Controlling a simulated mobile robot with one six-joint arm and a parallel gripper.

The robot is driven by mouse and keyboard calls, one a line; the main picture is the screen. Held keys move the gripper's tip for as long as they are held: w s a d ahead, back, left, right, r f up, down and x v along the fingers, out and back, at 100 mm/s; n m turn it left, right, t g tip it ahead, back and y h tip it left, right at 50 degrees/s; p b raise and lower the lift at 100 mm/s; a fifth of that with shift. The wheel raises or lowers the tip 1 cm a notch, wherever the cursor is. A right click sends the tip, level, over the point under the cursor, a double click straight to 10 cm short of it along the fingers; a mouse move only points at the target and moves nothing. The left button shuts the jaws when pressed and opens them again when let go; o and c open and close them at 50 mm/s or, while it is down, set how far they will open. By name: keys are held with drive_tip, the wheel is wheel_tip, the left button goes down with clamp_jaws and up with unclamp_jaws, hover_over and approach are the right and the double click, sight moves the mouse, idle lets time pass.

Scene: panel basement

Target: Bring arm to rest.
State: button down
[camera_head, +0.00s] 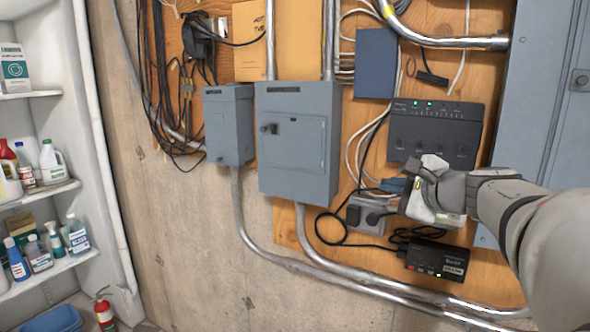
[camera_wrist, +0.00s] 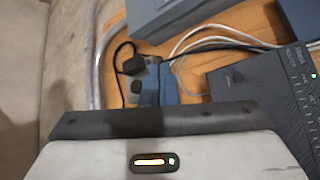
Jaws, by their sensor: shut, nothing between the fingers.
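My arm reaches in from the right in the head view. My gripper (camera_head: 428,190), pale and grey, is in front of the wall panel, just below the dark grey router-like box (camera_head: 436,132). It is shut with nothing held. In the wrist view, its white housing with a small lit indicator and a dark front edge fills the bottom; the fingertips cannot be made out there. A small blue item (camera_head: 394,185) shows beside the gripper; I cannot tell whether they touch.
A grey outlet box (camera_head: 367,214) with plugs and a small black device (camera_head: 437,259) are close below my gripper. Loose cables and metal conduits (camera_head: 350,279) run nearby. Grey electrical boxes (camera_head: 297,184) are left, and a large grey cabinet (camera_head: 548,100) is right.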

drive_tip(key=s+a+f+n+g, duration=0.4)
drive_tip(key=s+a+f+n, duration=0.15)
drive_tip(key=a+f, duration=0.3)
drive_tip(key=s+a+f+n+g+h, duration=0.1)
drive_tip(key=s+f+n+g+h, duration=0.3)
drive_tip(key=s+f+n, duration=1)
drive_tip(key=s+f+g, duration=0.2)
drive_tip(key=s+g, duration=0.1)
drive_tip(key=shift+h, duration=0.4)
